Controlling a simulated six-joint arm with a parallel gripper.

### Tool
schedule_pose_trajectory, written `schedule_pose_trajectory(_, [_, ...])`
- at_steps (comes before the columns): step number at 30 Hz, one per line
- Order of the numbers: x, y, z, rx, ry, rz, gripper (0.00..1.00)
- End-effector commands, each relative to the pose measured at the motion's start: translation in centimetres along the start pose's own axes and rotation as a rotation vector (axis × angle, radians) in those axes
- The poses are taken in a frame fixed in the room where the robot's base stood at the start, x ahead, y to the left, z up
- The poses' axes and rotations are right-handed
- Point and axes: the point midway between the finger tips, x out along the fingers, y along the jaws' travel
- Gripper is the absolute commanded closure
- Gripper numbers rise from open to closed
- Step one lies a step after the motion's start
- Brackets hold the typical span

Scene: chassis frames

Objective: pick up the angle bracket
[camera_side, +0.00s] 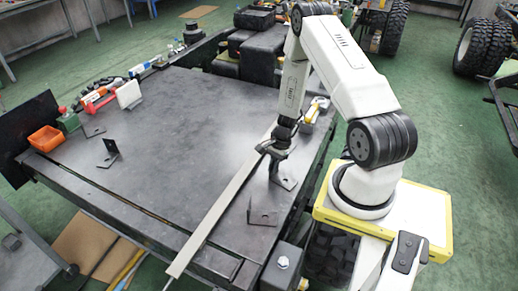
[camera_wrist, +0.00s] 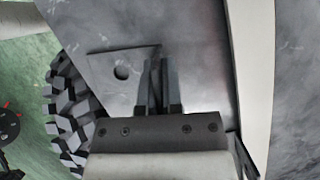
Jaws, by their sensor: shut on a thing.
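A dark metal angle bracket (camera_side: 284,182) is at the right side of the dark table, below my gripper (camera_side: 273,153). One flange stands up between the jaws and the other spreads out flat. In the wrist view, the flat flange with a round hole (camera_wrist: 105,66) shows to the left of the fingers. My gripper (camera_wrist: 159,90) is shut on the upright flange, which the fingers mostly hide. I cannot tell whether the bracket touches the table or is slightly raised.
A long pale metal strip (camera_side: 222,203) lies just left of the bracket. Another bracket (camera_side: 262,213) lies nearer the front, and two more (camera_side: 109,152) are at the left. An orange bin (camera_side: 46,138) and tools line the far left edge. The table's middle (camera_side: 190,120) is clear.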

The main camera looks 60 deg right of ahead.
Motion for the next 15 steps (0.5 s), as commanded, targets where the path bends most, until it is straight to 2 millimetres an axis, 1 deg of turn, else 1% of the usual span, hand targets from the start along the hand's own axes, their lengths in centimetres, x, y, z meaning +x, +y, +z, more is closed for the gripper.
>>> schedule_pose_trajectory(7, [-1.1, 0.0, 0.5, -0.002, -0.001, -0.001, 1.00])
schedule_pose_trajectory(12, [-2.7, -0.1, 1.1, -0.002, -0.001, -0.002, 1.00])
schedule_pose_trajectory(13, [-3.0, 0.0, 1.2, -0.002, -0.001, -0.001, 1.00])
schedule_pose_trajectory(15, [-3.6, 0.7, 1.7, 0.000, -0.002, 0.000, 1.00])
